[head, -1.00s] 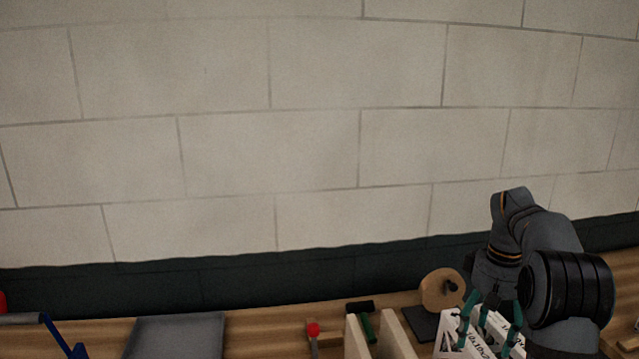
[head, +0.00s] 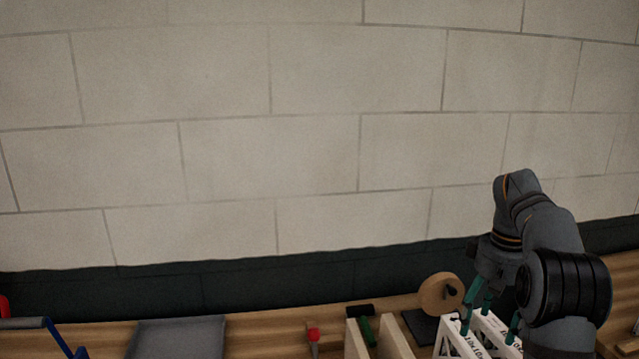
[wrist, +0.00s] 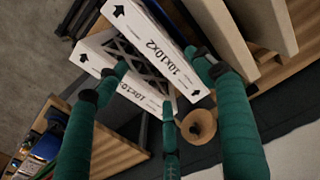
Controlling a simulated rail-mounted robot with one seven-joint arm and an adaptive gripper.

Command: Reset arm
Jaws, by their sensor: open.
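My gripper (head: 489,330) is at the lower right of the head view, with its teal fingers spread and pointing down. It is above and around the tops of white boxed filters (head: 455,344). The wrist view shows two white boxes with black arrows: one marked 10x10x2 (wrist: 155,50) and one partly hidden by my fingers (wrist: 100,68). A dark lattice shows between them. In the wrist view my gripper (wrist: 155,84) has its fingers apart. Whether any finger touches a box cannot be told. My arm bends over from the right.
A tape roll (head: 440,293) stands just left of my gripper. Upright wooden panels (head: 396,338), a green-handled tool (head: 366,329), a red-tipped item (head: 313,334) and a grey tray (head: 178,340) are further left on the wooden bench (head: 258,326). A pale block wall is behind.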

